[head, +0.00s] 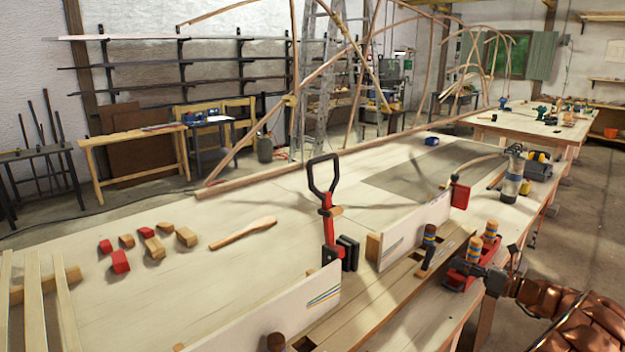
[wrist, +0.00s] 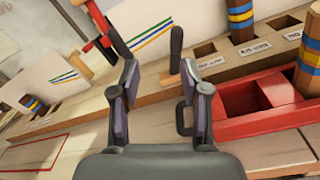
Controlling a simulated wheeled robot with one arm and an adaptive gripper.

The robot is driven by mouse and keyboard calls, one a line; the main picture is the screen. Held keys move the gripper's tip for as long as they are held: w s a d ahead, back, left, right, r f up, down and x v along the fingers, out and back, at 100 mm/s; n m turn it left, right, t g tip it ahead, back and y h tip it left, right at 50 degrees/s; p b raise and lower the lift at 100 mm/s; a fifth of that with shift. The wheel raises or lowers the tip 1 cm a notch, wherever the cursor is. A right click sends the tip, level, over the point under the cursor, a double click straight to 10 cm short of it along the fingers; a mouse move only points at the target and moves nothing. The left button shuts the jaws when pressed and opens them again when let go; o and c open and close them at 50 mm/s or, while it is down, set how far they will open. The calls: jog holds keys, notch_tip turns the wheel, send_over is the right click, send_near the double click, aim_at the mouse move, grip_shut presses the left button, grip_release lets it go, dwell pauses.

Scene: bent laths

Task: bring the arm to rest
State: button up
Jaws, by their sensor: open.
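My arm (head: 565,310), with copper-coloured links, reaches in from the lower right of the head view. My dark gripper (head: 497,275) is at the right edge of the bench, beside the red tray (head: 457,282). In the wrist view my gripper (wrist: 159,68) has its two fingers apart, with nothing held between them. The red tray (wrist: 262,124) is to the right of the fingers there. The fingertips are small and partly hidden in the head view.
The long workbench (head: 330,215) holds striped pegs (head: 491,235), a white board (head: 295,310), a red tool with a black handle (head: 327,205) and small blocks (head: 155,247). Pale laths (head: 35,300) lie at the near left. Bare floor (head: 585,235) shows at right.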

jog(key=a+r+n+g+y, duration=0.2)
jog(key=a+r+n+g, duration=0.3)
jog(key=a, duration=0.8)
jog(key=s+a+r+n+g+h, duration=0.1)
jog(key=s+a+r+n+g, duration=0.4)
jog(key=s+a, duration=0.55)
jog(key=s+a+r+n+g+h, duration=0.1)
jog(key=s+a+n+g, duration=0.2)
jog(key=s+a+n, duration=0.7)
jog(key=s+a+f+n+g+h, duration=0.1)
jog(key=s+a+n+g+h, duration=0.1)
jog(key=s+a, duration=0.4)
jog(key=s+d+f+n+h, duration=0.2)
jog(key=s+d+n+h, duration=0.1)
jog(key=s, duration=0.5)
jog(key=s+d+f+n+h, duration=0.2)
jog(key=s+d+n+h, duration=0.1)
jog(key=s, duration=0.5)
jog(key=s+d+f+n+h, duration=0.2)
jog(key=s+d+n+h, duration=0.2)
jog(key=s, duration=0.4)
jog(key=shift+d, duration=0.3)
